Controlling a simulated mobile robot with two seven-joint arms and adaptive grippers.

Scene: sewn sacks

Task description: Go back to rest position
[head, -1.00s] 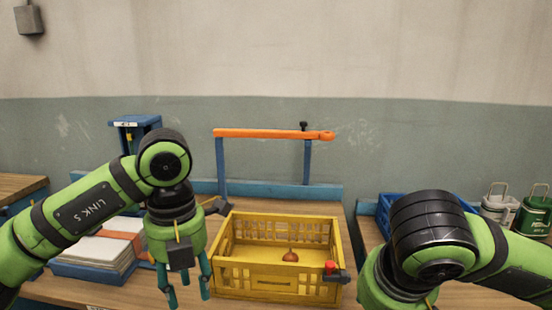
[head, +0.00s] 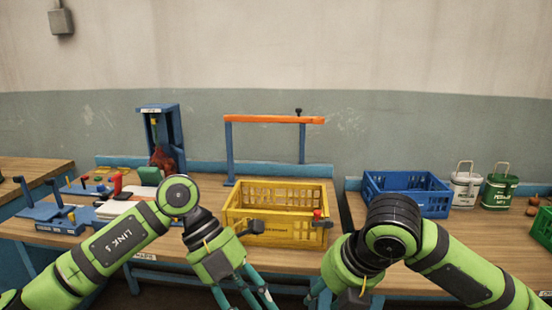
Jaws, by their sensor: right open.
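My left gripper (head: 245,294) hangs low in front of the yellow crate, pointing down and right. Its teal fingers run off the bottom edge, so their tips are hidden. My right gripper (head: 330,298) is open, low in front of the crate's right side, pointing down and partly cut off by the bottom edge. I see nothing held in either gripper. Both arms are bent, with their wrists near the table's front edge. The two grippers are close together but apart.
The yellow crate (head: 268,226) stands on the table below an orange-topped frame (head: 275,119). A blue stand (head: 170,135) with a reddish-brown bundle (head: 162,160) is at left. A blue crate (head: 407,193) and two canisters (head: 499,187) stand at right.

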